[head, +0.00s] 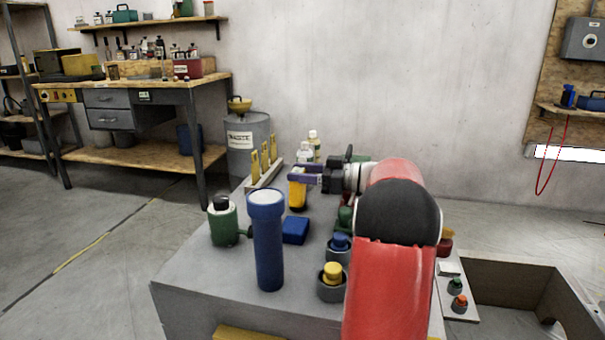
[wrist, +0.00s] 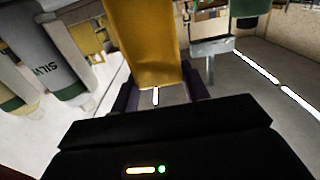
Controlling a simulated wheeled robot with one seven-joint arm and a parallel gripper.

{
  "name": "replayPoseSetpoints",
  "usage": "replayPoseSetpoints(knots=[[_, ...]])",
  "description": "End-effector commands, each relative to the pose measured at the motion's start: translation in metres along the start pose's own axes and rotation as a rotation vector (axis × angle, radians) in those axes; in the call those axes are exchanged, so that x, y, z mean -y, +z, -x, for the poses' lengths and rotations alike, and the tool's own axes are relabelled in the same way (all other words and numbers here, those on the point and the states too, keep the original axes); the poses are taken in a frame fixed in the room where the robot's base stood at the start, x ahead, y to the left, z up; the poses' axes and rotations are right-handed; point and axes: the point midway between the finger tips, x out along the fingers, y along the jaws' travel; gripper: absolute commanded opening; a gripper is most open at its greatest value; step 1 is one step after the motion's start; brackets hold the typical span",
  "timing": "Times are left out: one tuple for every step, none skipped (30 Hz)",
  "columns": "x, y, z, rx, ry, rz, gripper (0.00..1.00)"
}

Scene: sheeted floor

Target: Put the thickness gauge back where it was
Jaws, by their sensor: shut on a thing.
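My gripper (head: 303,179) is shut on a yellow object, which I take to be the thickness gauge (head: 298,195). It hangs below the purple fingers, above the grey bench top. In the wrist view the gauge (wrist: 143,42) fills the space between the fingertips (wrist: 158,92) and hides part of what lies beyond. A pale rack (head: 265,177) with several upright yellow pieces (head: 264,158) stands just left of my gripper. Whether the rack has a free place I cannot tell.
A blue cylinder (head: 268,245), a green container (head: 223,222) and a blue block (head: 295,230) stand in front of the gauge. Small bottles (head: 305,153) stand behind it. Cups with coloured tops (head: 332,280) stand near my arm. Bare bench top (head: 205,280) lies front left.

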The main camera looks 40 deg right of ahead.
Motion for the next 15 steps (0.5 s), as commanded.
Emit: replayPoseSetpoints(knots=[[0.0001,-0.0009,0.0,0.0,0.0,0.001,0.19],[0.0001,-0.0009,0.0,0.0,0.0,0.001,0.19],[0.0001,-0.0007,0.0,0.0,0.0,0.001,0.19],[0.0,-0.0002,0.0,0.0,0.0,0.0,0.19],[0.0,0.0007,0.0,0.0,0.0,0.0,0.19],[0.0,0.002,-0.0001,0.0,0.0,0.0,0.19],[0.0,0.003,-0.0001,0.0,0.0,0.0,0.19],[0.0,0.0031,0.0,0.0,0.0,0.0,0.48],[0.0,0.0029,0.0,0.0,0.0,0.001,0.53],[0.0,0.0029,0.0,0.0,0.0,0.0,0.57],[0.0,0.0029,0.0,0.0,0.0,0.0,0.61],[0.0,0.0028,0.0,0.0,0.0,0.0,0.66],[0.0,0.0028,0.0,0.0,0.0,0.0,0.67],[0.0,0.0028,0.0,0.0,0.0,0.0,0.67],[0.0,0.0028,0.0,0.0,0.0,0.0,0.67]])
